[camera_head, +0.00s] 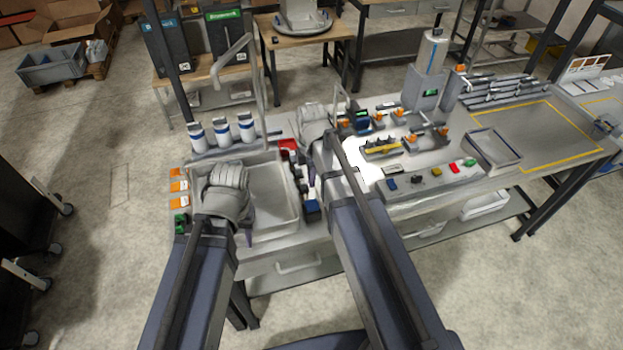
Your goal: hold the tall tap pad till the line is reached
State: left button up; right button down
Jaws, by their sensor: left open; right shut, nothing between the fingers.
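A tall grey tap (233,60) with a bent spout stands behind the sink basin (270,226) at the left of the bench. I cannot tell which pad belongs to it; a red piece (287,144) and a blue piece (312,207) sit right of the basin. My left gripper (246,236) is open over the left part of the basin. My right gripper (311,178) is shut and empty, pointing down just right of the basin. My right arm hides part of the bench. No fill line can be made out.
White bottles with blue bands (222,134) stand behind the basin. Orange-and-white tags (179,187) line its left edge. Right of my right arm are a yellow-marked fixture (381,148), several coloured buttons (437,172) and a tall dispenser (431,58). The yellow-outlined area (535,125) is clear.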

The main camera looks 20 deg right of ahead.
aim_at(311, 207)
notch_tip(311, 207, down, 10)
jog(key=b, duration=0.9)
jog(key=shift+f, duration=0.15)
jog(key=shift+f+b, duration=0.75)
jog(key=shift+b, duration=0.1)
jog(key=shift+s+f+b, duration=0.15)
jog(key=shift+f+b, duration=0.1)
jog(key=shift+b, duration=0.1)
jog(key=shift+s+a, duration=0.15)
jog(key=shift+s, duration=0.05)
jog(key=shift+w+f, duration=0.15)
dwell(5.0)
